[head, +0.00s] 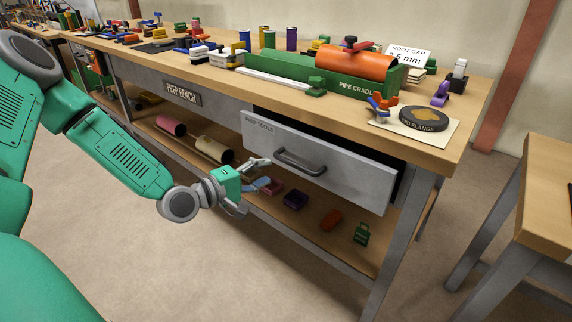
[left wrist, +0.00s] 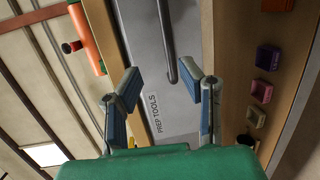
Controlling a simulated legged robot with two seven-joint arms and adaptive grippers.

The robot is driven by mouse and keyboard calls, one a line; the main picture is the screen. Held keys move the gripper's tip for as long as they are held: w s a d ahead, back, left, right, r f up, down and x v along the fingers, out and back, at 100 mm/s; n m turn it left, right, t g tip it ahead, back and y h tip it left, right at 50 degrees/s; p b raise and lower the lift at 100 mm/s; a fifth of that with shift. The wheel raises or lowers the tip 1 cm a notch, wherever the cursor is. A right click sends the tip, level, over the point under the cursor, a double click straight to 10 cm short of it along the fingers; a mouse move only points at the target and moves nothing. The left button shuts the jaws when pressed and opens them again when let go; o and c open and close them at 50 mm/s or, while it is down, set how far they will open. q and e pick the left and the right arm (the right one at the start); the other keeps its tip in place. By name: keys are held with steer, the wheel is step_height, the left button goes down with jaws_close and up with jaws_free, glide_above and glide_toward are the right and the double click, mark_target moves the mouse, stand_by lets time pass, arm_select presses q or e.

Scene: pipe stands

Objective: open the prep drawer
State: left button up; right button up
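The prep drawer (head: 325,165) is a grey front labelled "PREP TOOLS" under the bench top. It stands out from the bench, with a dark gap along its top and right side. Its dark bar handle (head: 300,160) is on the front. My left gripper (head: 256,184) is open and empty, in front of the drawer's lower left part, left of the handle and apart from it. In the left wrist view, the handle (left wrist: 167,40) lies beyond the spread fingertips (left wrist: 170,88), and the drawer front (left wrist: 146,40) fills the middle. My right gripper is not in view.
The prep bench (head: 455,142) carries a green pipe cradle (head: 285,75) with an orange pipe (head: 355,62), and a dark flange (head: 424,118). A lower shelf (head: 300,225) holds pipes and small coloured items. Another table (head: 545,215) stands at right. The floor in front is clear.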

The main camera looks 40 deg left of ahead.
mark_target(293, 162)
arm_select(q)
steer(key=s+a+m+g+h+p, duration=0.1)
steer(key=s+a+m+g+h, duration=0.1)
steer(key=a+h, duration=0.15)
steer(key=shift+y, duration=0.25)
steer(key=b+x, duration=0.4)
steer(key=x, duration=0.9)
steer(key=shift+w+b, duration=0.35)
jaws_close()
